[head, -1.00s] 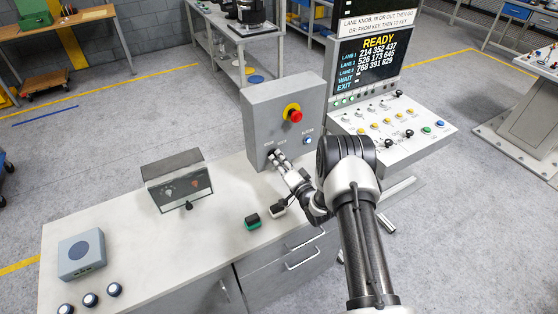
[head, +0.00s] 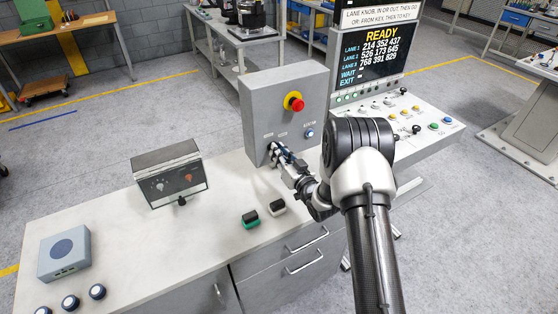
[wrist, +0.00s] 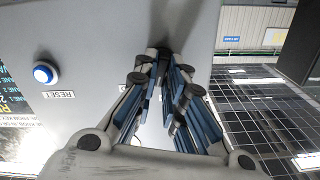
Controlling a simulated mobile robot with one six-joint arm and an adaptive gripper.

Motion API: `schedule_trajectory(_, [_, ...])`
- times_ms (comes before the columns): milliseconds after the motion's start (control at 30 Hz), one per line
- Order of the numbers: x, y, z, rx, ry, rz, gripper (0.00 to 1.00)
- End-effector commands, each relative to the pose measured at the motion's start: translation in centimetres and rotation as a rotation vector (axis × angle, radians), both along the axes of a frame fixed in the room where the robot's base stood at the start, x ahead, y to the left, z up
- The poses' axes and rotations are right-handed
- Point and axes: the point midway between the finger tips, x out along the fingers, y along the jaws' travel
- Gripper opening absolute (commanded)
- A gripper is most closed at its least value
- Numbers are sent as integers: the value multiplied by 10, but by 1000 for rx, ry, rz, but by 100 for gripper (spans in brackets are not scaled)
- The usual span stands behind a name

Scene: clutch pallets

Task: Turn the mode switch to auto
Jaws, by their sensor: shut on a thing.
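A grey control box (head: 258,115) stands upright on the bench with a red emergency button on a yellow base and a blue reset button. The mode switch sits low on the front face, at small labels. My gripper (head: 275,150) is at that spot, its fingers pointing into the face. In the wrist view, my gripper (wrist: 163,58) has its blue-and-dark fingers converging on a small dark part against the grey panel, and is shut on it. The fingers hide most of the switch, so its pointing direction cannot be told.
The blue reset button (wrist: 45,73) is beside the fingers in the wrist view. A green-based block (head: 250,219) and a white-based block (head: 277,207) lie on the bench below my gripper. A small meter box (head: 170,175) stands left. A sloped console (head: 400,125) is at right.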

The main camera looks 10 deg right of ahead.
Motion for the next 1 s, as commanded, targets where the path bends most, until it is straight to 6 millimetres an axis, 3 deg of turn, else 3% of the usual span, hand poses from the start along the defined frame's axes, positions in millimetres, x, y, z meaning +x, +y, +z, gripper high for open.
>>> schedule_trajectory(400, [0, 1, 0, -222, -75, -1, 0])
schedule_trajectory(1000, [0, 1, 2, -269, -91, 0, 0])
